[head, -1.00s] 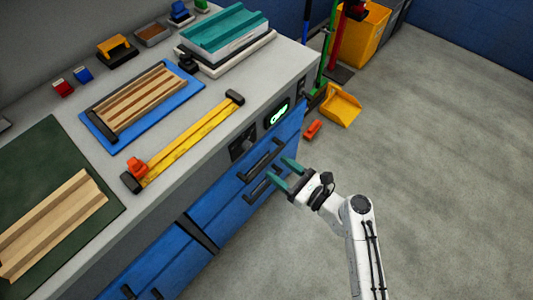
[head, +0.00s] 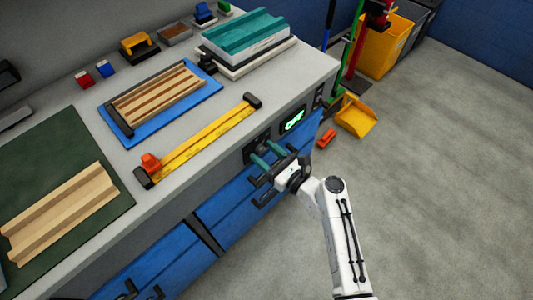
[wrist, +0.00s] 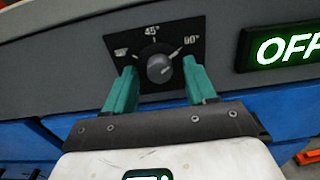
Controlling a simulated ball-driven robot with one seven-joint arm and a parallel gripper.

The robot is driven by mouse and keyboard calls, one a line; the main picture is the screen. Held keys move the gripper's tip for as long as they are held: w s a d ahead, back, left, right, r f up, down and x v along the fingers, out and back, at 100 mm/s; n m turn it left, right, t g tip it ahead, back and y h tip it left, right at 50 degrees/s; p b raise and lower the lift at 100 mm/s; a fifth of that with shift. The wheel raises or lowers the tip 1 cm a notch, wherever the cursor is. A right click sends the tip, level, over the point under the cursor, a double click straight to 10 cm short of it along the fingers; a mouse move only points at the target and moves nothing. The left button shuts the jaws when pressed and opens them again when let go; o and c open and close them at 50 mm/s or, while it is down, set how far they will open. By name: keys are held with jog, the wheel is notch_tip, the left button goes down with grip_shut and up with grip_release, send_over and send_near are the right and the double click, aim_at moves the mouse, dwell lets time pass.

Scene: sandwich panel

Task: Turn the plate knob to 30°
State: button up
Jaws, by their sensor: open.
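The plate knob (wrist: 159,68) is a round grey dial on a black plate (wrist: 121,72) in the panel front. In the wrist view the marks 45° above and 90° at right are readable; the left mark is blurred. The knob's exact pointer angle is hard to tell. My gripper (wrist: 159,76) is open, with one teal finger to the left of the knob and one to the right. Gaps show on both sides, so it does not hold the knob. In the head view my gripper (head: 264,153) is at the panel and largely covers the knob.
A green-lit display (wrist: 285,49) reads OFF, right of the knob. Blue drawers (head: 240,205) with dark handles lie below. A yellow bar (head: 205,140) lies on the bench top above. A yellow dustpan (head: 355,117) and an orange item (head: 326,138) are on the floor at right.

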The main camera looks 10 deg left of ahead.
jog(key=shift+c, duration=0.3)
grip_shut()
